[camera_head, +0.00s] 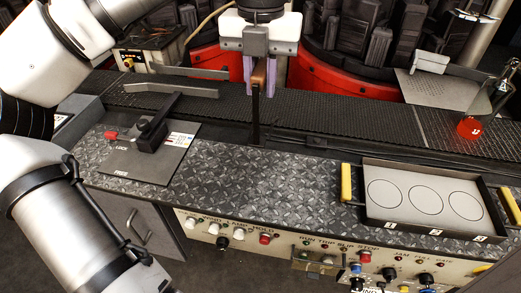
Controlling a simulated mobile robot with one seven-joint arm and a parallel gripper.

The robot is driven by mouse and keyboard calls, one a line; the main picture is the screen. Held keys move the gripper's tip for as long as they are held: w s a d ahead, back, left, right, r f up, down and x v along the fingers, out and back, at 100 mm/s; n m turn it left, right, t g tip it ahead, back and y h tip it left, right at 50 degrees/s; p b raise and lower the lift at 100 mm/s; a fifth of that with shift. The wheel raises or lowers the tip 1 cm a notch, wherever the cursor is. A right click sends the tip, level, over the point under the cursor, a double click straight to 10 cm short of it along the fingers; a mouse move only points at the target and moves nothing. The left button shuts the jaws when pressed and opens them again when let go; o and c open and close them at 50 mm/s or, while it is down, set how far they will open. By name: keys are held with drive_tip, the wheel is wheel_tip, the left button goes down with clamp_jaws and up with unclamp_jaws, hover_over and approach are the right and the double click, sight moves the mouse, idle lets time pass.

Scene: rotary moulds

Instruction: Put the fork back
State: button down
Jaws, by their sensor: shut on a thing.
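My gripper (262,85) is at top centre, pointing down, with its pale purple fingers shut on a long thin tool. I take this tool to be the fork (256,115). It has a brown upper part between the fingers and a dark shaft hanging upright. Its lower end is near the rail between the black belt and the patterned counter. I cannot tell whether it touches the rail, and no tines can be made out.
A dark plate with a black lever (152,132) lies on the counter's left. A tray (421,231) with three circles and yellow handles is at right. A flask of red liquid (473,122) stands at far right. The middle counter (270,185) is clear. A control panel (235,232) runs along the front.

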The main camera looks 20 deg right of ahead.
wheel_tip(320, 180, down, 15)
drive_tip(key=p, duration=0.2)
drive_tip(key=shift+f, duration=0.2)
drive_tip(key=shift+f, duration=0.15)
drive_tip(key=c, duration=1.3)
unclamp_jaws()
wheel_tip(320, 180, up, 12)
drive_tip(key=shift+r+b, duration=0.2)
drive_tip(key=shift+b, duration=0.6)
drive_tip(key=shift+d, duration=0.1)
